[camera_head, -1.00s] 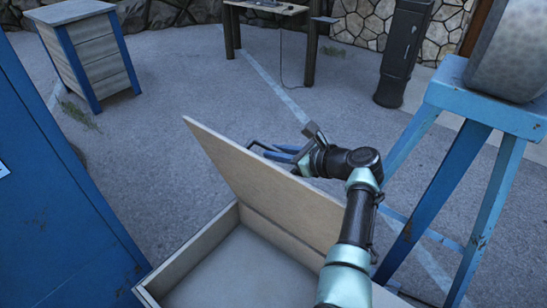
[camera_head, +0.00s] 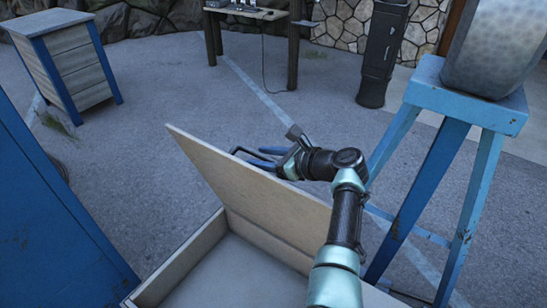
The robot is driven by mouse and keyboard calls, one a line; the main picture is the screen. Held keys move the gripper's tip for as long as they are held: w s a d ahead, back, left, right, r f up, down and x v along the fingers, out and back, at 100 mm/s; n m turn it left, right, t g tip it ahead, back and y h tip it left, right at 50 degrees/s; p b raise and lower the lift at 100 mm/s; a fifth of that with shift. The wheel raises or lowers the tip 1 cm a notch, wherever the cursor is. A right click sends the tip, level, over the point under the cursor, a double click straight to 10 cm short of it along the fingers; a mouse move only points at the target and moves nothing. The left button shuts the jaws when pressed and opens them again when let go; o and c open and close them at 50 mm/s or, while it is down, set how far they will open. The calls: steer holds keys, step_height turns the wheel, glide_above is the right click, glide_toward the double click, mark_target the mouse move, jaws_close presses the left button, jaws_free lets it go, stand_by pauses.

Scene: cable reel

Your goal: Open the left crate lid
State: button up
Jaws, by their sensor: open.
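A pale wooden crate (camera_head: 190,262) stands at the bottom middle, its inside visible and looking empty where it shows. Its lid (camera_head: 238,190) stands raised and steeply tilted along the crate's far side. My gripper (camera_head: 258,157) is behind the lid's upper edge, on the side away from the crate's inside. Its jaws are open, with blue and dark finger parts showing, and hold nothing that I can see. The lid hides part of the gripper, so I cannot tell whether it touches the lid. My arm covers the crate's right part.
A blue panel (camera_head: 50,215) rises close at the left. A blue stool (camera_head: 425,120) bearing a large grey object (camera_head: 492,45) stands at the right. A slatted cabinet (camera_head: 72,62), a table (camera_head: 250,18) and a dark post (camera_head: 382,55) stand farther back. The paved floor between is clear.

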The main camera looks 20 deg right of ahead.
steer(key=b+v, duration=0.1)
steer(key=v, duration=1.2)
steer(key=shift+w, duration=0.1)
